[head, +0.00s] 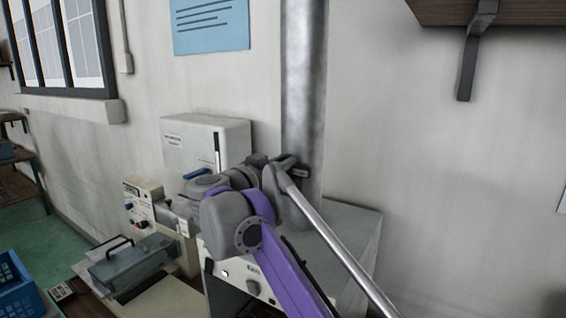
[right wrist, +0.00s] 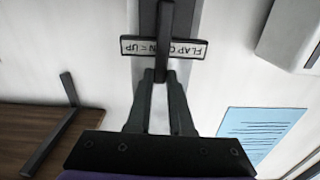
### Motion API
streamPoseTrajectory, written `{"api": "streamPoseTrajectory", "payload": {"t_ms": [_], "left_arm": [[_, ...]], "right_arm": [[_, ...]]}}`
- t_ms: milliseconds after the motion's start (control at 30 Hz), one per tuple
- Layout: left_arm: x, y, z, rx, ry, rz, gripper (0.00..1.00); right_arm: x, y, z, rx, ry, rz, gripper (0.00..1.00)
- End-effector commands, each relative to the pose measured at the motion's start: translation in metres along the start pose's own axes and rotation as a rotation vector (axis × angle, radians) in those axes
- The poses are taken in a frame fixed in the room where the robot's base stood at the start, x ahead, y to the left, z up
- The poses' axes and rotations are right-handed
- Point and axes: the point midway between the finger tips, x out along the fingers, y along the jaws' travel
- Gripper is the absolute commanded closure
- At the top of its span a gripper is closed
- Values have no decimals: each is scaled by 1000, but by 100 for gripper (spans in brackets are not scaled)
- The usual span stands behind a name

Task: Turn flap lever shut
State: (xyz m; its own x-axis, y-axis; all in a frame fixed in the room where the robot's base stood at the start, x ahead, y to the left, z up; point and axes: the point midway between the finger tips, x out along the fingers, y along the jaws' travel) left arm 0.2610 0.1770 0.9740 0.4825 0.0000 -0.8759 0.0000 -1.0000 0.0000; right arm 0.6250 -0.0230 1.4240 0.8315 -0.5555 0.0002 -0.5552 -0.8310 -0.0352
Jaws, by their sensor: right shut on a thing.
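A grey metal pipe (head: 304,70) runs up the wall. The flap lever (right wrist: 165,28) is a dark bar on the pipe, in front of a label plate (right wrist: 193,49) that reads upside down, partly covered, like "FLAP OPEN = UP". My right gripper (right wrist: 162,76) has its two fingers closed on the lever's near end in the right wrist view. In the head view the right gripper (head: 268,161) is at the pipe's left front, small and partly hidden by my purple arm. The lever's exact tilt is hard to tell there. My left gripper is not in view.
Below stand a machine box (head: 350,232), a control unit (head: 150,205) and a grey lidded tray (head: 130,262). A blue crate (head: 15,290) is at lower left. A shelf bracket (head: 470,60) juts out upper right.

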Motion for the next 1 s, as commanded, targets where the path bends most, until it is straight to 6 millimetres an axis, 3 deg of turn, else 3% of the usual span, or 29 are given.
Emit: {"api": "streamPoseTrajectory", "payload": {"t_ms": [1000], "left_arm": [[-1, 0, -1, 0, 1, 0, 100]], "right_arm": [[0, 4, 0, 54, 0, 1, 100]]}}
